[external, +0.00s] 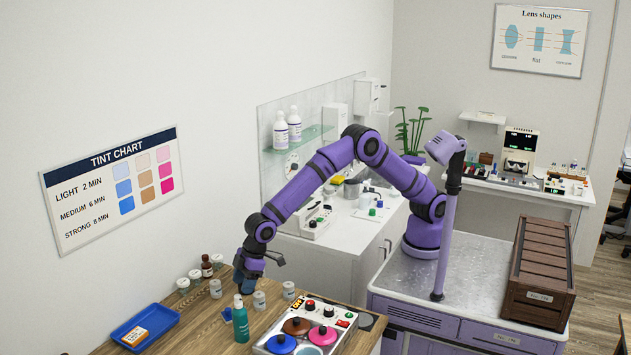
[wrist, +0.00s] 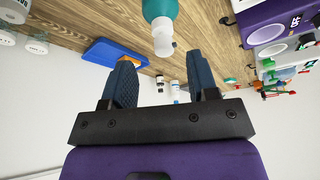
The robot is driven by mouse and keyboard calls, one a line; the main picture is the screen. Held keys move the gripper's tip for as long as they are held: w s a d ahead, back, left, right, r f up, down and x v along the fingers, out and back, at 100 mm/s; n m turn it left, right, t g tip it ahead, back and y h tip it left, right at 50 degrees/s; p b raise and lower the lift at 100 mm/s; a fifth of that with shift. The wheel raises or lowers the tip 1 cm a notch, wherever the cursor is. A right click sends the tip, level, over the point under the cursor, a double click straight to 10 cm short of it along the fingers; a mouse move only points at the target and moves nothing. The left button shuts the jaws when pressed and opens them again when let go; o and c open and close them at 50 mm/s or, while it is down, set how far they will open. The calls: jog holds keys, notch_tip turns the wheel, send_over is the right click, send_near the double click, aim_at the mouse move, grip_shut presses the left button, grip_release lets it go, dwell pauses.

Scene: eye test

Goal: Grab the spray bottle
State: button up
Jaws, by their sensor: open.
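The spray bottle (external: 241,326) is teal with a pale top and stands upright on the wooden table in the external view. In the wrist view the bottle (wrist: 160,9) shows at the top edge, its whitish nozzle pointing down the picture toward my fingers; the rest is cut off. My gripper (external: 244,284) hangs just above the bottle in the external view. In the wrist view my gripper (wrist: 161,76) has its two dark blue fingers spread apart, with nothing between them. The bottle is beyond the fingertips, apart from them.
A tinting unit (external: 308,328) with several coloured lids stands close right of the bottle. A blue tray (external: 163,321) holding an orange-and-white box lies to the left. Several small jars (external: 216,288) and a brown bottle (external: 206,266) stand along the back.

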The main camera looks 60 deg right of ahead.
aim_at(239, 295)
jog(key=x, duration=0.5)
jog(key=shift+a+f, duration=0.15)
jog(key=shift+a, duration=0.25)
grip_shut()
